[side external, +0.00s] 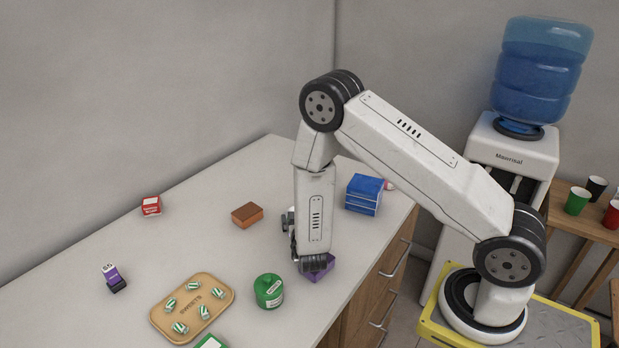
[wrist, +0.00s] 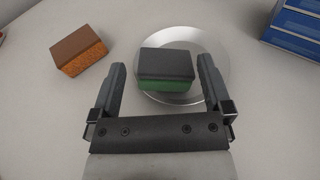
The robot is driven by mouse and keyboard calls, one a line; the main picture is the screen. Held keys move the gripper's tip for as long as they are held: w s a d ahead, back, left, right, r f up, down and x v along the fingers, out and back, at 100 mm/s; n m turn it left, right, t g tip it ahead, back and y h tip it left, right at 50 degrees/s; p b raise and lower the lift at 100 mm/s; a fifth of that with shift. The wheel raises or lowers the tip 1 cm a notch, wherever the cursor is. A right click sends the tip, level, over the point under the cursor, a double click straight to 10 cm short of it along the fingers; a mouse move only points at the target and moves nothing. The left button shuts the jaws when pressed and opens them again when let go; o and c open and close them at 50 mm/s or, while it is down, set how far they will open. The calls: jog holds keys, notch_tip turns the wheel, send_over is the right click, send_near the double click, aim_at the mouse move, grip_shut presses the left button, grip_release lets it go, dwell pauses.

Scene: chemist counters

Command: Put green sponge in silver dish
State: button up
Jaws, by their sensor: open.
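The green sponge (wrist: 166,72), a block with a dark top and a green side, shows in the wrist view. It lies over the silver dish (wrist: 218,68), a round shiny plate, and appears to rest inside its rim. My gripper (wrist: 162,66) is open and empty, with one finger on each side of the sponge's near part and gaps between. In the side view my gripper (side external: 289,228) is low over the counter, and my arm hides the sponge and most or all of the dish.
An orange-brown sponge (side external: 247,215) lies left of my gripper. Blue boxes (side external: 364,194) stand to the right. A purple block (side external: 321,268), a green jar (side external: 269,291) and a wooden sweets tray (side external: 192,309) are nearer the camera. The counter's back left is mostly clear.

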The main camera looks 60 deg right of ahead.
jog(key=v, duration=0.9)
dwell(0.5)
jog(key=shift+s+d+r+m+g+h, duration=0.3)
jog(key=shift+d+m+g, duration=0.1)
jog(key=shift+m, duration=0.1)
jog(key=s+d+r+m+g+y, duration=0.2)
jog(key=s+d+r+m+g, duration=0.1)
jog(key=s+m+g, duration=0.9)
jog(key=w+a+r+m+t+y, duration=0.3)
jog(key=a+m+y, duration=0.5)
jog(key=m, duration=0.6)
notch_tip(320, 180, up, 3)
jog(key=shift+a+f+t+y, duration=0.15)
jog(key=shift+a+t+y, duration=0.05)
jog(key=shift+t+y, duration=0.55)
jog(key=shift+w, duration=0.1)
